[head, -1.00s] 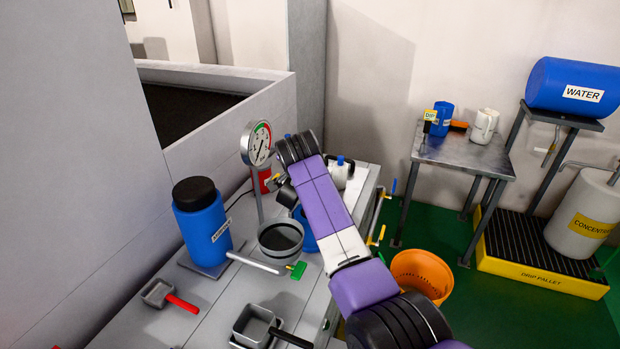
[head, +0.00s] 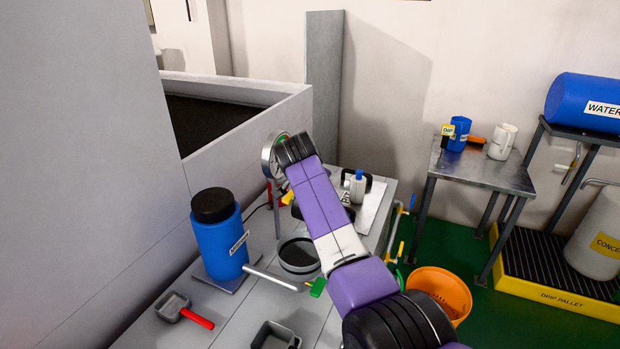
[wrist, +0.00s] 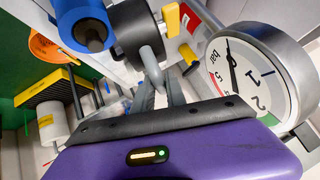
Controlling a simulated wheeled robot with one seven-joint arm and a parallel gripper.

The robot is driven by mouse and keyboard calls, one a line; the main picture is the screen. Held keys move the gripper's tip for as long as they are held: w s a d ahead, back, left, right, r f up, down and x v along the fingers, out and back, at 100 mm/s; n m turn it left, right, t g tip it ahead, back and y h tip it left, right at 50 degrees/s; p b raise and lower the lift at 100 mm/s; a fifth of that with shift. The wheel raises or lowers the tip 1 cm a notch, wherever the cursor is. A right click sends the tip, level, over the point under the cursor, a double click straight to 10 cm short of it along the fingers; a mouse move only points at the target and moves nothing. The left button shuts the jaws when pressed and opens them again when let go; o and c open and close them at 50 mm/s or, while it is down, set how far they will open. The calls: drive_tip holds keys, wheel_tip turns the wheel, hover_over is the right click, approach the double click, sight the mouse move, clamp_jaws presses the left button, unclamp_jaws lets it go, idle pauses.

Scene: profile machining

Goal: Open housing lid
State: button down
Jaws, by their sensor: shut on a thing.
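In the wrist view my gripper (wrist: 160,100) is shut on a grey curved handle (wrist: 150,65). The handle joins a dark grey round part (wrist: 133,28), which looks like the housing lid. I cannot tell whether it is seated or lifted. In the head view my arm hides the gripper and most of this part; a yellow piece (head: 288,198) shows at the arm's left side.
A round pressure gauge (head: 270,157) on a post stands close to my wrist; its dial shows in the wrist view (wrist: 250,75). A blue bottle (head: 220,235), an open grey bowl (head: 298,255) and scoops (head: 185,310) stand on the bench. An orange bucket (head: 440,290) is on the floor.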

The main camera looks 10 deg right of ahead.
drive_tip(key=c, duration=1.4)
unclamp_jaws()
drive_tip(key=b+v, duration=0.1)
drive_tip(key=v, duration=0.6)
drive_tip(key=shift+s+r, duration=0.25)
drive_tip(key=shift+s, duration=0.05)
drive_tip(key=shift+w, duration=0.1)
